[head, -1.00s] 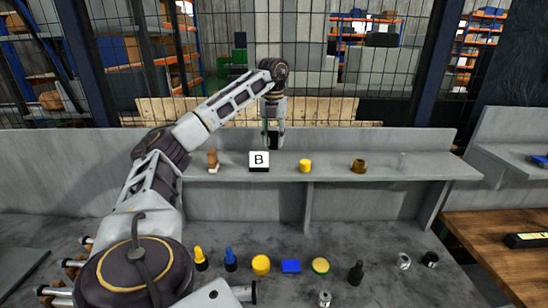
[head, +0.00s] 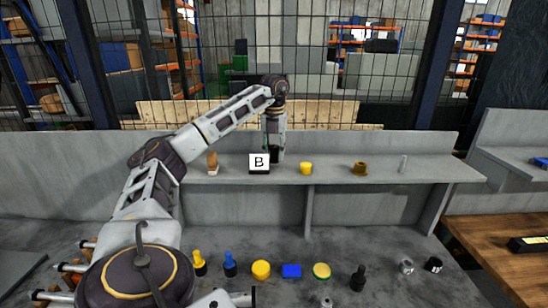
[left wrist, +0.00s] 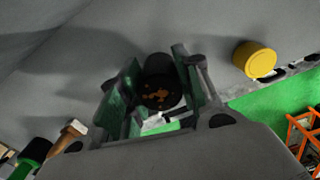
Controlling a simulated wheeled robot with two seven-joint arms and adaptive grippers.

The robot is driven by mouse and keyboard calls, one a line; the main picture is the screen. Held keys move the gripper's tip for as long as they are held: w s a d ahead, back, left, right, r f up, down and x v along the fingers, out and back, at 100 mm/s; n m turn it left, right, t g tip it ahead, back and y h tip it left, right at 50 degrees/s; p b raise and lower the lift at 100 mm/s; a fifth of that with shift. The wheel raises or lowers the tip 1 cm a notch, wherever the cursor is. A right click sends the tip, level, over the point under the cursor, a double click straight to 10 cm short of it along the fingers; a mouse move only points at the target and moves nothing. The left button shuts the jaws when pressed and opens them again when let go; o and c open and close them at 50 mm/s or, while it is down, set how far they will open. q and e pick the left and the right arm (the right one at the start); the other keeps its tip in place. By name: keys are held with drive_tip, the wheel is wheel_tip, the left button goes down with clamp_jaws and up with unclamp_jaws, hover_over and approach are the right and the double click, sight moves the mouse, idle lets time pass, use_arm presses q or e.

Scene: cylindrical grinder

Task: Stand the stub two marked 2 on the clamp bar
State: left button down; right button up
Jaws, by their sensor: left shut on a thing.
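My left gripper (head: 272,153) reaches down to the raised grey shelf, just behind and right of the sign marked B (head: 259,163). In the left wrist view its green-padded fingers (left wrist: 162,92) are shut on a dark round piece (left wrist: 160,80) with a brown, mottled end face. No mark 2 can be read on it, so I cannot tell if it is stub two. In the head view the piece is mostly hidden by the fingers and sign. I cannot tell whether it touches the shelf. No clamp bar can be made out for certain. My right gripper is not in view.
Several small parts line the lower bench (head: 390,235).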

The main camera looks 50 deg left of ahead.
use_arm(q)
drive_tip(key=shift+f, duration=0.8)
drive_tip(key=c, duration=1)
unclamp_jaws()
drive_tip(key=shift+f, duration=0.1)
